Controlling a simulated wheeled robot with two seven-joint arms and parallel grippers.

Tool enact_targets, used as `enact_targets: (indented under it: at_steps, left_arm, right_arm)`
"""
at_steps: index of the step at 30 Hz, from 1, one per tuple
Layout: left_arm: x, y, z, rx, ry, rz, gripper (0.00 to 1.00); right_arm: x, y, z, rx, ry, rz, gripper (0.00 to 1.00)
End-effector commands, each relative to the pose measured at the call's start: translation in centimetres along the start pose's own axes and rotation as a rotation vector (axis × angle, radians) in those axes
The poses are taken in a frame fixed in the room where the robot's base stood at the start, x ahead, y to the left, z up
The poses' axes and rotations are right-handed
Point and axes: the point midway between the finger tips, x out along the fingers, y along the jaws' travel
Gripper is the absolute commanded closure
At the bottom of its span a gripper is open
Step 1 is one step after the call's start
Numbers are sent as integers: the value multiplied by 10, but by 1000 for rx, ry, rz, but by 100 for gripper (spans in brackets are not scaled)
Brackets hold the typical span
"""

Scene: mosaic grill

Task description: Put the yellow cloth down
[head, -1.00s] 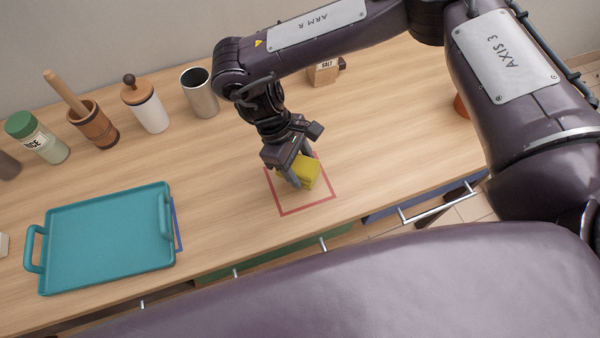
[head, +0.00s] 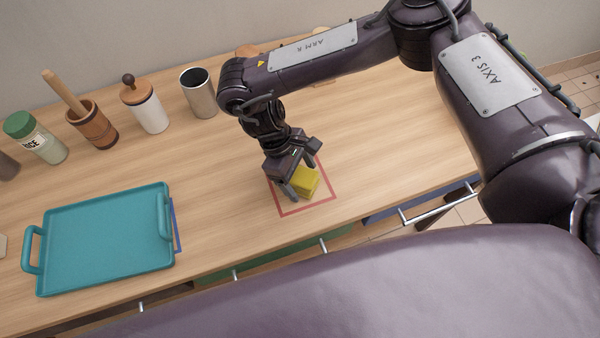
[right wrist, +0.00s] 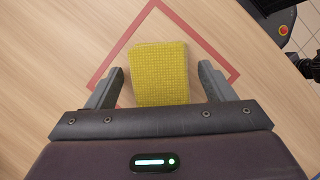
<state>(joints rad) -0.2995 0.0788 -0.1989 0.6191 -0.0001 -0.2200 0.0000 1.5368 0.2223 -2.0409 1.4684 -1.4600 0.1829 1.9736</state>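The yellow cloth (head: 307,182), a folded block, appears to lie on the wooden counter inside a red square outline (head: 310,205). In the right wrist view the cloth (right wrist: 160,75) sits between my fingers, with a visible gap on each side. My right gripper (head: 304,186) points down over the cloth, its fingers apart on either side of it. In the right wrist view the gripper (right wrist: 162,70) is open and not pressing on the cloth. The fingers hide part of the cloth in the head view. My left gripper is not in view.
A teal tray (head: 60,215) lies at the left, over a blue outline. A green-lidded jar (head: 40,140), a mortar with pestle (head: 92,125), a white lidded jar (head: 148,108) and a metal cup (head: 199,93) stand along the back. The counter between tray and cloth is clear.

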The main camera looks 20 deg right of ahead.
Motion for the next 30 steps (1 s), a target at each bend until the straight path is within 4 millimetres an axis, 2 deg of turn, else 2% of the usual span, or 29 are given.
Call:
enact_targets:
  at_steps: [6, 10, 24, 30]
  left_arm:
    - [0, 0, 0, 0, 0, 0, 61]
    - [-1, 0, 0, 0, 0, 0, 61]
    - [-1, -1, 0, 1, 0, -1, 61]
    - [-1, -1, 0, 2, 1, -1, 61]
  right_arm:
    - [-1, 0, 0, 0, 0, 0, 24]
    - [-10, 0, 1, 0, 2, 1, 24]
    - [-102, 1, 1, 0, 3, 5, 24]
    - [-120, 0, 1, 0, 0, 2, 24]
